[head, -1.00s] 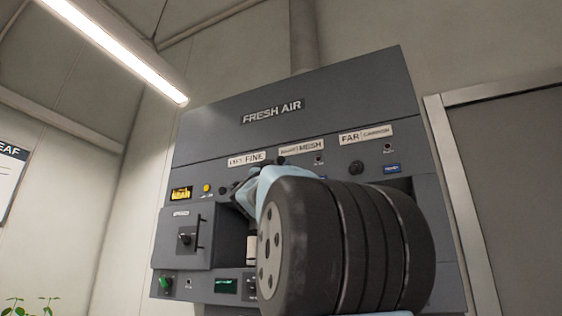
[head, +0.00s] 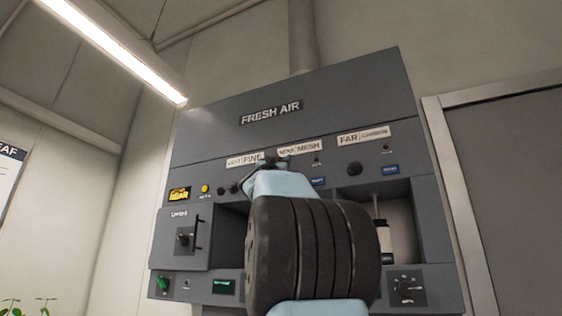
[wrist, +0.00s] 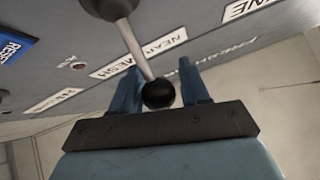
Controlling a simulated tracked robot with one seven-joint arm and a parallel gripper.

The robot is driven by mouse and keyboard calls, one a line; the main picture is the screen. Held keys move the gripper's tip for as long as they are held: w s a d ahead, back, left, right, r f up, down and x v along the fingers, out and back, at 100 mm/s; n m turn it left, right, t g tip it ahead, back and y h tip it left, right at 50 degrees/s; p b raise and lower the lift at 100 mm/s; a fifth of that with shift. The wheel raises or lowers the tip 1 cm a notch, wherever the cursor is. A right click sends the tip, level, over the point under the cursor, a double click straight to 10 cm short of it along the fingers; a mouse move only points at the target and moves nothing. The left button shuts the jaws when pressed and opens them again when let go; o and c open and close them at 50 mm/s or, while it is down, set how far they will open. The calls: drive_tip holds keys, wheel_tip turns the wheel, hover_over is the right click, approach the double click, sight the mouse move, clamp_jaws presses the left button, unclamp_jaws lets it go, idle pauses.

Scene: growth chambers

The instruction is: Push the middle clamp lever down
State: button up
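The middle clamp lever shows in the wrist view as a metal rod with a black ball (wrist: 158,94), rising from a round base beside the NEAR MESH label. My gripper (wrist: 160,68) is open, with its two blue fingers apart on either side of the rod and ball. I cannot tell whether either finger touches them. In the head view my gripper (head: 272,163) is up against the FRESH AIR panel (head: 340,100), just below the NEAR MESH label (head: 300,148). My own arm hides the middle lever and the middle bay there.
A black knob (head: 354,168) sits under the FAR CARBON label, above an open bay holding a white and black cartridge (head: 382,235).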

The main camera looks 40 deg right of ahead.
clamp_jaws()
